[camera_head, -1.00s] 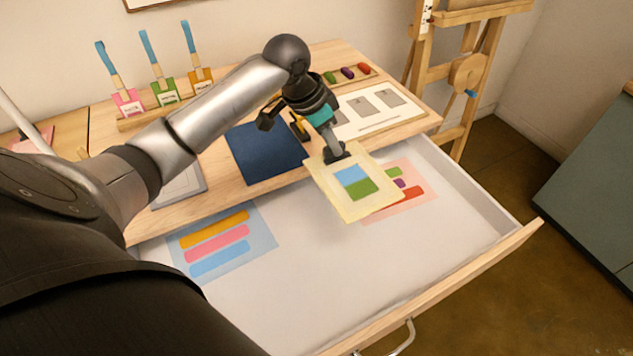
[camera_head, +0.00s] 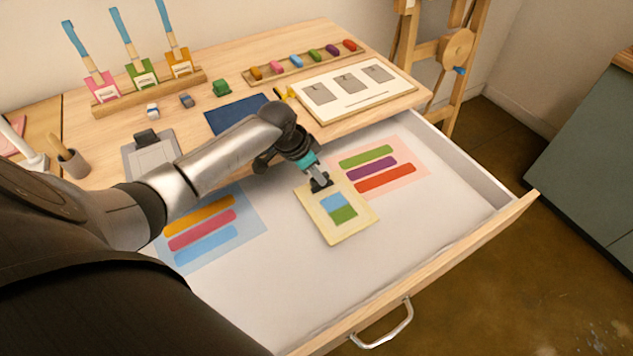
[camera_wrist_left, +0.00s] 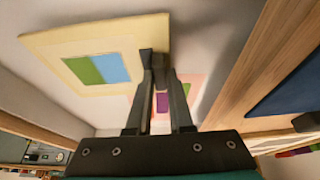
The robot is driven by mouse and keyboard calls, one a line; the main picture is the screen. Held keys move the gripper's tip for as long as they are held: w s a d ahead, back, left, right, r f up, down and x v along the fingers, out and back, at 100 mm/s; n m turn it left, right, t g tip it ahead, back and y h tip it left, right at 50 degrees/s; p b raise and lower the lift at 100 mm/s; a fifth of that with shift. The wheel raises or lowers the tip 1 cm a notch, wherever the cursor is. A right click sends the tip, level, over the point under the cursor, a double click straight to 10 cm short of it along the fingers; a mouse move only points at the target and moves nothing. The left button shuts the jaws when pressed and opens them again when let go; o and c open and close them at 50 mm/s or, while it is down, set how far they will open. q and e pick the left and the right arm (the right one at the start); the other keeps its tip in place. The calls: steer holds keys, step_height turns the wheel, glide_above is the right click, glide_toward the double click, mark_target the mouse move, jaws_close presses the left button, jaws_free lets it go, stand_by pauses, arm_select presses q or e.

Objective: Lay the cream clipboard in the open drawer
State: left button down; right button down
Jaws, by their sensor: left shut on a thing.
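The cream clipboard (camera_head: 345,222), with a blue and green patch on it, is over the middle of the open drawer (camera_head: 270,290). My left gripper (camera_head: 320,183) is shut on its clip end, at the edge nearer the desk. In the left wrist view the clipboard (camera_wrist_left: 120,82) extends left from the fingers (camera_wrist_left: 158,75). I cannot tell whether it touches the drawer floor. My right gripper is not in view.
A blue sheet with bars (camera_head: 245,215) lies left in the drawer and a pink sheet (camera_head: 410,170) lies right. Bare drawer floor shows in front. On the desk are a grey clipboard (camera_head: 140,160), a navy sheet (camera_head: 225,115) and a brush rack (camera_head: 150,92).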

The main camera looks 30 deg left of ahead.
arm_select(q)
steer(key=shift+f, duration=1.3)
steer(key=shift+f+b, duration=0.15)
steer(key=shift+b, duration=0.15)
steer(key=c, duration=0.8)
jaws_free()
steer(key=shift+p+v, duration=1.85)
steer(key=shift+v, duration=4.3)
